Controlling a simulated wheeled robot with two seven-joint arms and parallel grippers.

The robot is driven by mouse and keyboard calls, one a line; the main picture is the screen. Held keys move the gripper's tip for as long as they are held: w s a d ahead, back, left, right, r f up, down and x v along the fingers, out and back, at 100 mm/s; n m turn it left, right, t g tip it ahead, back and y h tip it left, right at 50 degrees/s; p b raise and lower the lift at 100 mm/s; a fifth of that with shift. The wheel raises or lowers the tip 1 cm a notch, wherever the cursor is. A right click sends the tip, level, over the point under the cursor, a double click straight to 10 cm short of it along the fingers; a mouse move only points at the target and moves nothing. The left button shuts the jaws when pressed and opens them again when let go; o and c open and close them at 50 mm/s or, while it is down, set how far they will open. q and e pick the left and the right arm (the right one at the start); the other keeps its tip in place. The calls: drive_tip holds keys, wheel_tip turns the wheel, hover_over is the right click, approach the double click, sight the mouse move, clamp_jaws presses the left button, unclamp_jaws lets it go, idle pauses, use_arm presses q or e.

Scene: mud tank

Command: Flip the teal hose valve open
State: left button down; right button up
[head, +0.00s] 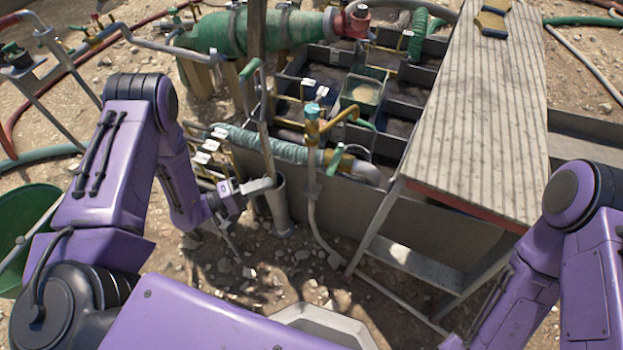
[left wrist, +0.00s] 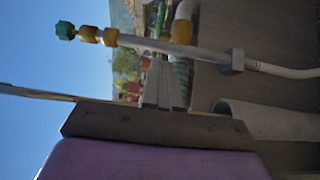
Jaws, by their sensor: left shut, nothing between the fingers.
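The teal valve knob (head: 312,110) tops a brass fitting on an upright standpipe (head: 311,180), right of my left gripper. The brass spout (head: 340,117) points up and right. In the left wrist view the teal knob (left wrist: 65,30) lies at upper left, with the pipe (left wrist: 180,48) running sideways. My left gripper (head: 268,184) is shut and empty, beside a grey tube, lower than the knob and apart from it. Its grey fingers (left wrist: 158,82) show at the wrist view's middle. My right arm is at lower right; its gripper is out of frame.
A green-gripped long handle (head: 250,68) stands in the grey tube (head: 279,207) close to my left gripper. A ribbed green hose (head: 265,143) runs behind the standpipe. A plank walkway (head: 480,110) stands right. Stony ground lies in front.

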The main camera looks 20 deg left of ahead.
use_arm(q)
drive_tip(key=x, duration=0.4)
drive_tip(key=s+d+x, duration=0.1)
drive_tip(key=x, duration=0.3)
drive_tip(key=s+d+b+x, duration=0.1)
drive_tip(key=x, duration=0.4)
